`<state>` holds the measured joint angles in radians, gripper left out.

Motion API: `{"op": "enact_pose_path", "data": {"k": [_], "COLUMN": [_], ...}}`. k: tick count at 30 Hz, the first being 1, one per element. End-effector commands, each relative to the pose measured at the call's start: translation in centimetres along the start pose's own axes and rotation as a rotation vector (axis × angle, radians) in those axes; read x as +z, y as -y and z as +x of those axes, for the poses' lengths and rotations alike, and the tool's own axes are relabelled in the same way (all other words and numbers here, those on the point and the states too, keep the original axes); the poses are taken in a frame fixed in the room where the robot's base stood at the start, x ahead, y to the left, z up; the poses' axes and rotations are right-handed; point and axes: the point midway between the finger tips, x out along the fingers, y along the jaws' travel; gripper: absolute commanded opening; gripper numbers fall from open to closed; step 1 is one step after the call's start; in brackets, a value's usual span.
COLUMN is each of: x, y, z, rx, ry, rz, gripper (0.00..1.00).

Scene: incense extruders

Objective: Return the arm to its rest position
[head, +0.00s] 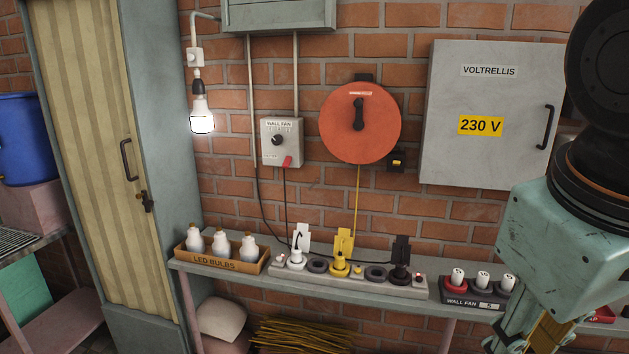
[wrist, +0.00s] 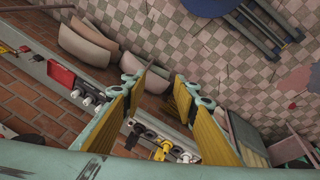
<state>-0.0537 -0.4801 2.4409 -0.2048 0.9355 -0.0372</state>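My gripper (wrist: 158,85) shows in the wrist view with its two yellow-padded fingers apart and nothing between them. It is open, and its tips stand over the floor side beyond the shelf. In the head view my teal arm comes in at the right. Part of my gripper shows at the bottom edge there, with its tips cut off, in front of the shelf's right end. The shelf (head: 440,293) holds a power strip (head: 340,280) with white, yellow and black plugs.
An LED bulbs box (head: 222,262) stands at the shelf's left. A wall fan fuse holder (head: 476,292) stands near my arm. A grey 230 V cabinet (head: 485,115), an orange reel (head: 360,122) and a lit bulb (head: 202,117) are on the wall. Sacks (wrist: 88,43) lie on the floor.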

Motion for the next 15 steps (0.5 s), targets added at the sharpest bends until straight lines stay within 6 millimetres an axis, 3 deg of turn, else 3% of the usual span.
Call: {"op": "enact_pose_path", "data": {"k": [9,15], "x": [2.2,2.6], "y": [3.5,4.4], "z": [-1.0,-1.2], "rx": [-0.109,-0.138], "ry": [-0.075,-0.093], "rz": [0.170,0.214], "gripper": [0.27,0.27]}}
